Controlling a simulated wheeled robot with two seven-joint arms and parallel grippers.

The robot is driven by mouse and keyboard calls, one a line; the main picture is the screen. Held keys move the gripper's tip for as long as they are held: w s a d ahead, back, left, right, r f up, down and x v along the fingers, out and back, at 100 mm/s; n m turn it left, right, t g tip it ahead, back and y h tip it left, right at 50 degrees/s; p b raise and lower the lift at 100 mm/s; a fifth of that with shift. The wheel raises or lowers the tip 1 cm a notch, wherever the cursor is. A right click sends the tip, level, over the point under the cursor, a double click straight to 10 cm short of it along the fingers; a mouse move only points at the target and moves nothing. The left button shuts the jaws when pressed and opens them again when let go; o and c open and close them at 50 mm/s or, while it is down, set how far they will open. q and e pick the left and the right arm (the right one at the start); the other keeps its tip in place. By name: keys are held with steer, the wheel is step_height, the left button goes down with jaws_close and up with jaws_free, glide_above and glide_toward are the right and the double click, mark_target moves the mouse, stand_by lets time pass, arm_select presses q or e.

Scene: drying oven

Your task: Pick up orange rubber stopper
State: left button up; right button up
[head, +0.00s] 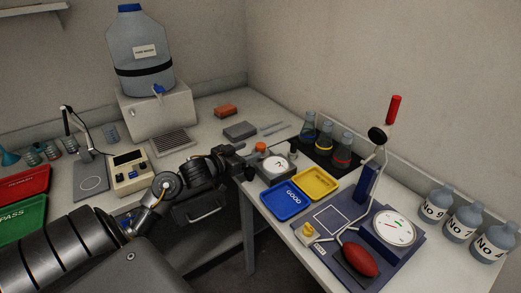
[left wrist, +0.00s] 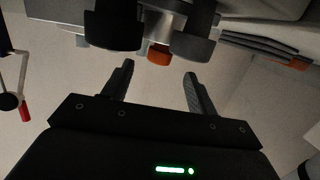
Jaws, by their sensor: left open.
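The orange rubber stopper (head: 261,147) shows in the head view behind the round white dial (head: 277,165), just right of my left gripper (head: 246,163). In the left wrist view the orange stopper (left wrist: 159,55) lies just beyond the gap between the fingertips of my left gripper (left wrist: 158,72). Dark round parts stand in front of it there and hide some of it. The jaws are open with nothing between them. The stopper appears apart from the fingers. My right gripper is not in view.
A blue tray (head: 287,202) and a yellow tray (head: 315,183) lie in front of the dial. Flasks with coloured liquid (head: 325,137) stand behind. An orange block (head: 225,111) lies farther back. A gauge with a red bulb (head: 360,260) stands front right.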

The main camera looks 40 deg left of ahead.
mark_target(257, 147)
arm_select(q)
steer(key=w, duration=0.5)
steer(key=shift+d+f, duration=0.3)
steer(key=shift+f, duration=0.1)
steer(key=shift+c, duration=0.5)
